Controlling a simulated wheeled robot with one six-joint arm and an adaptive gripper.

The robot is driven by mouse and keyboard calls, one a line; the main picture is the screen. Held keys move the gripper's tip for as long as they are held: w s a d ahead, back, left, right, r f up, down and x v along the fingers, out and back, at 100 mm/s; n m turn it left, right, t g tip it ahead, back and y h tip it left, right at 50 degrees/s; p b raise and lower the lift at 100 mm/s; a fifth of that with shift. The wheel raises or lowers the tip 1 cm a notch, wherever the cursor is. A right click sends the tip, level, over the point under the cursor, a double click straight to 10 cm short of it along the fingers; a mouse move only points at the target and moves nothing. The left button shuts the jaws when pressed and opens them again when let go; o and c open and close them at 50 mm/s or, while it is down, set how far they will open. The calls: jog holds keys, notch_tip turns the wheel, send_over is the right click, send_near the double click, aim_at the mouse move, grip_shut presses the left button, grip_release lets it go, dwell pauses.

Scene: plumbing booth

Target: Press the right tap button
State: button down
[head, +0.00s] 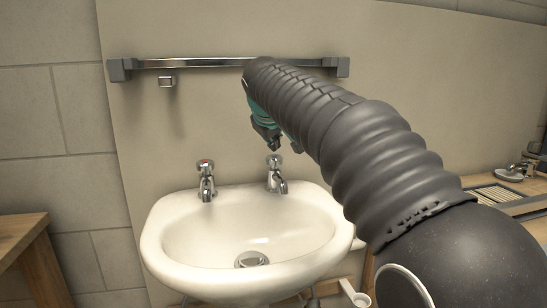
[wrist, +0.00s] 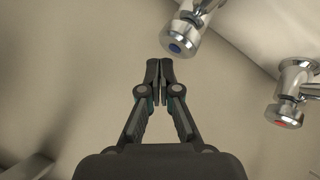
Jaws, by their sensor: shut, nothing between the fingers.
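The right tap (head: 275,176) is chrome and stands on the back right rim of the sink. The left tap (head: 206,183) has a red mark and also shows at the right of the wrist view (wrist: 291,98). My gripper (head: 275,149) is just above the right tap in the head view, partly hidden by my arm.
The white sink (head: 170,246) is below the taps. A wooden surface (head: 22,232) stands at left, and a wooden counter (head: 530,206) is at right.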

aim_at(274, 157)
jog(key=shift+f, duration=0.1)
jog(key=shift+f, duration=0.35)
jog(key=shift+f+b, duration=0.7)
jog(key=shift+f, duration=0.05)
dwell(0.9)
jog(key=shift+r, duration=0.1)
jog(key=shift+r+p, duration=1.1)
jog(key=shift+p, duration=0.05)
notch_tip(274, 157, up, 3)
jog(key=p, duration=0.2)
jog(key=shift+f+p, duration=0.15)
jog(key=shift+p, duration=0.15)
jog(key=shift+r, duration=1.15)
